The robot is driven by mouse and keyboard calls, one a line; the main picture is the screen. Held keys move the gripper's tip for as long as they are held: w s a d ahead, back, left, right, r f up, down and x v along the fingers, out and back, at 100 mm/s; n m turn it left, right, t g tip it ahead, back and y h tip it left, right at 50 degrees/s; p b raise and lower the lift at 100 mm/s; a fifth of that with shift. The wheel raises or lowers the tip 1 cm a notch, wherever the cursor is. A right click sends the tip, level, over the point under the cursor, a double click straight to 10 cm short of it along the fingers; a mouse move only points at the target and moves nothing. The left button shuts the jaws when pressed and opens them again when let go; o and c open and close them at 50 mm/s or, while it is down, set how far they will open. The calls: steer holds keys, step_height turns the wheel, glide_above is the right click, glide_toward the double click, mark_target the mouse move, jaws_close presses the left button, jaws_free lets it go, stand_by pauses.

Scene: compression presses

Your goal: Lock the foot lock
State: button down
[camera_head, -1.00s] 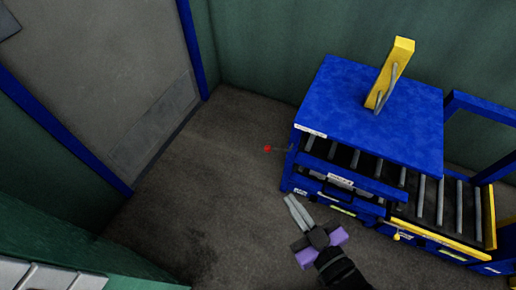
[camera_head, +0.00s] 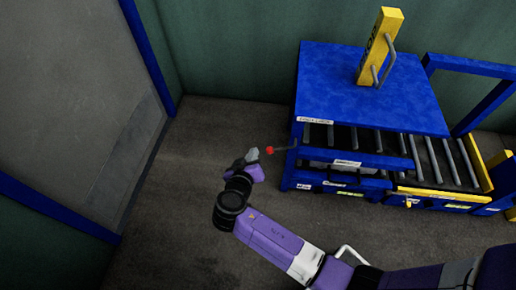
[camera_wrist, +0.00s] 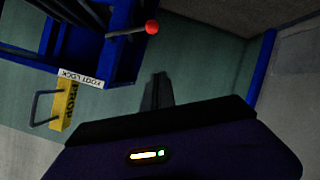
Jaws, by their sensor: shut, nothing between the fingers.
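The foot lock is a thin grey lever (camera_head: 284,149) with a red ball knob (camera_head: 270,150), sticking out of the left side of the blue press. In the wrist view the red knob (camera_wrist: 152,27) and its rod (camera_wrist: 126,33) show at the top, near a white "FOOT LOCK" label (camera_wrist: 80,78). My gripper (camera_head: 252,155) is close to the left of the knob in the head view. Its fingers (camera_wrist: 158,90) are together and empty, below the knob in the wrist view. I see no clear contact with the knob.
The blue press (camera_head: 372,88) has a yellow post (camera_head: 378,45) with a handle on top and a roller conveyor (camera_head: 430,160) beneath. A grey door (camera_head: 70,100) with a blue frame stands at the left. The floor between them is clear.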

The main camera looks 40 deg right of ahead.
steer(key=shift+s+d+r+m+g+h, duration=0.1)
steer(key=shift+s+d+m+g+h, duration=0.2)
steer(key=shift+s+m, duration=0.25)
steer(key=shift+s+d+m+g+h, duration=0.2)
steer(key=shift+s+d+m+g, duration=0.25)
steer(key=shift+s, duration=0.1)
steer(key=b, duration=0.2)
glide_above(274, 150)
steer(key=a, duration=0.1)
steer(key=f, duration=0.2)
steer(key=w+f, duration=0.1)
steer(key=f, duration=0.1)
steer(key=shift+a+f, duration=0.1)
steer(key=shift+a, duration=0.05)
steer(key=shift+s+f, duration=0.55)
steer(key=shift+f, duration=0.25)
steer(key=shift+s+f, duration=0.5)
steer(key=shift+f, duration=0.3)
steer(key=shift+f+b, duration=0.15)
steer(key=shift+b, duration=0.2)
